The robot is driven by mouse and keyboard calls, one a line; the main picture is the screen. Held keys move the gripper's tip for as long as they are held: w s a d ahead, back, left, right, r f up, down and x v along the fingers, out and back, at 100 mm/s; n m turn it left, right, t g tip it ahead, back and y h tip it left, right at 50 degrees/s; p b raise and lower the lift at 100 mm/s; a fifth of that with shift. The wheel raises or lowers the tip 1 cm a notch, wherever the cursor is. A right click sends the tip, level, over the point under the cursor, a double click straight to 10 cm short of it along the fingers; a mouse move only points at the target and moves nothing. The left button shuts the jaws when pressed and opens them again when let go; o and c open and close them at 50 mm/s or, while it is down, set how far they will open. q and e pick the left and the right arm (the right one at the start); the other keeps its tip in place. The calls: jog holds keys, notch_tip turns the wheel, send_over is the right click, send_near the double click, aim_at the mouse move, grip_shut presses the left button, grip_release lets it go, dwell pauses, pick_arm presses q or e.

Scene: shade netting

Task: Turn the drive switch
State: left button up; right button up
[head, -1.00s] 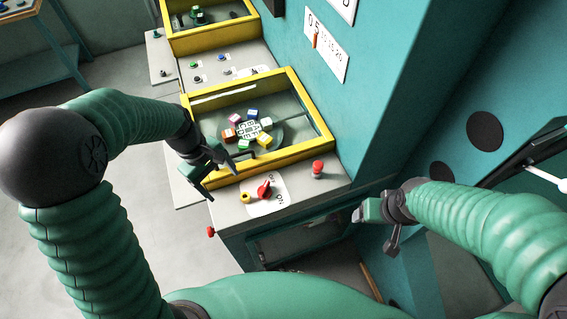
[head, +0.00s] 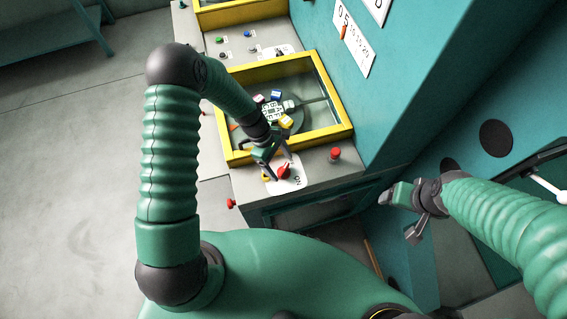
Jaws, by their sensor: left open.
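The drive switch shows as a red knob (head: 285,172) on a white label marked ON, on the grey front ledge of the machine. A small yellow part shows just left of it, partly covered by my gripper. My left gripper (head: 281,170) is open and points down at the red knob, with its fingers around or just over it. I cannot tell whether they touch it. My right gripper (head: 398,217) is apart from the switch, at the right in front of the teal wall, with a gap between its fingers.
A yellow-framed window (head: 335,133) over a turntable with colored blocks lies just behind the switch. A red button (head: 335,154) stands to the right on the ledge. Another red knob (head: 231,203) sticks out at the front left corner. A teal panel rises at the right.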

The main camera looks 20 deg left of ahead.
pick_arm(q)
jog(key=shift+s+a+f, duration=0.1)
jog(key=shift+a+f, duration=0.05)
jog(key=shift+f, duration=0.75)
jog(key=shift+s+d, duration=0.1)
jog(key=shift+d, duration=1)
jog(key=shift+c, duration=1.1)
jog(key=shift+d, duration=0.2)
jog(key=shift+c, duration=2.3)
jog(key=shift+a, duration=0.4)
jog(key=c, duration=0.5)
jog(key=shift+a, duration=0.3)
jog(key=shift+c, duration=1)
pick_arm(e)
jog(key=shift+s+r, duration=0.2)
jog(key=shift+r, duration=0.1)
pick_arm(q)
jog(key=shift+d, duration=0.1)
pick_arm(e)
jog(key=shift+d, duration=0.15)
